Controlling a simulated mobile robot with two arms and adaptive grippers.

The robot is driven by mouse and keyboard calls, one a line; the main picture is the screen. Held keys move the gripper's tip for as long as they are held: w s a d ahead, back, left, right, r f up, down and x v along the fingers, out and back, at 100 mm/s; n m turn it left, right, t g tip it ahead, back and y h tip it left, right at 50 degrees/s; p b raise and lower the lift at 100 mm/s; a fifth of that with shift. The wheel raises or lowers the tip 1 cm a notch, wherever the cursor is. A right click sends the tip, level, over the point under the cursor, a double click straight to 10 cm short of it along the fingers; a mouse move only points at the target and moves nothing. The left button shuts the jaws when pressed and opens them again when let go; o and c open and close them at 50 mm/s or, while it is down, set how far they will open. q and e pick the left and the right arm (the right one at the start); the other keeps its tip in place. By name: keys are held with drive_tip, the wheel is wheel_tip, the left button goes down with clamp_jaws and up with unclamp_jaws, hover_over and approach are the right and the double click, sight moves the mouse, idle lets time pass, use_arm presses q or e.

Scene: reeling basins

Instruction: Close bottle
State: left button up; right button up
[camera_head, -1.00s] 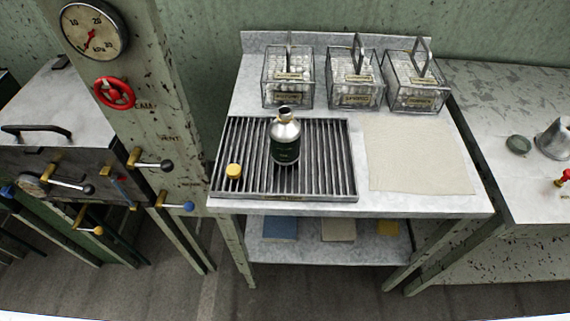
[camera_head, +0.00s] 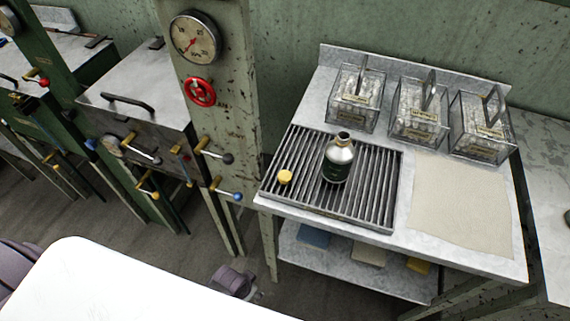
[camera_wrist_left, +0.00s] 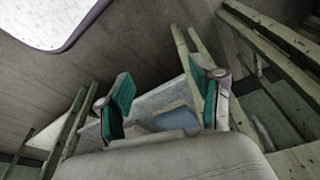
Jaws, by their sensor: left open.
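My right gripper is not in view.
Three wire-edged glass boxes (camera_head: 420,112) stand along the back of the table. A beige cloth (camera_head: 460,205) lies at the right. A post with a gauge (camera_head: 195,38), a red wheel (camera_head: 200,92) and protruding levers (camera_head: 222,157) stands left of the table.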

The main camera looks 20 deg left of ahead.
use_arm(q)
drive_tip(key=w+d+r+m+h+p, duration=0.1)
drive_tip(key=w+d+r+m+p, duration=0.25)
drive_tip(key=r, duration=1.05)
drive_tip(key=w+d+r+m+h+p, duration=0.1)
drive_tip(key=w+d+r+m+p, duration=0.3)
drive_tip(key=r, duration=0.9)
drive_tip(key=w+d+r+m+h, duration=0.15)
drive_tip(key=d+r, duration=0.35)
drive_tip(key=r, duration=0.9)
drive_tip(key=w+a+r+m+g+y, duration=0.1)
drive_tip(key=w+a+r+m+y, duration=0.1)
drive_tip(key=w+a+m, duration=0.2)
drive_tip(key=w+a+r+m+g+y, duration=0.1)
drive_tip(key=w+a+r+m+y, duration=0.1)
drive_tip(key=w+a+m, duration=0.3)
drive_tip(key=w+r+m, duration=0.1)
drive_tip(key=w+m, duration=0.3)
drive_tip(key=shift+w+r, duration=0.35)
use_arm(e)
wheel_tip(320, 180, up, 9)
